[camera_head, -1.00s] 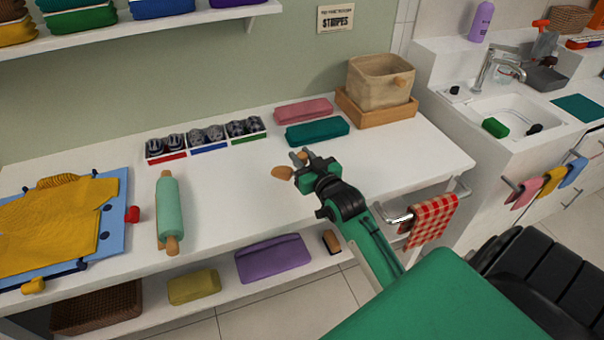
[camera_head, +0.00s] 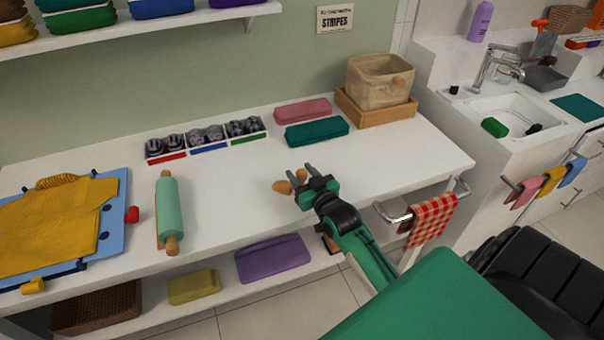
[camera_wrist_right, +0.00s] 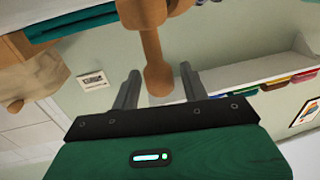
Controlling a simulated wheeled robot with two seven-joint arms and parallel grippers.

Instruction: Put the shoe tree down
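The brown wooden shoe tree (camera_head: 282,187) is by the front middle of the white table. In the right wrist view the shoe tree (camera_wrist_right: 154,45) has its rounded knob between the two fingers, with a gap on each side. My right gripper (camera_head: 304,173) is open around that end, low over the table; its spread fingers also show in the right wrist view (camera_wrist_right: 158,88). I cannot tell for sure whether the shoe tree rests fully on the tabletop. My left gripper is not in view.
A mint rolling pin (camera_head: 169,208) and a blue board (camera_head: 115,215) with yellow cloth lie to the left. A divided tray (camera_head: 208,149), pink (camera_head: 303,111) and teal (camera_head: 317,132) cases stand behind. A checked towel (camera_head: 430,220) hangs at right. The tabletop between is clear.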

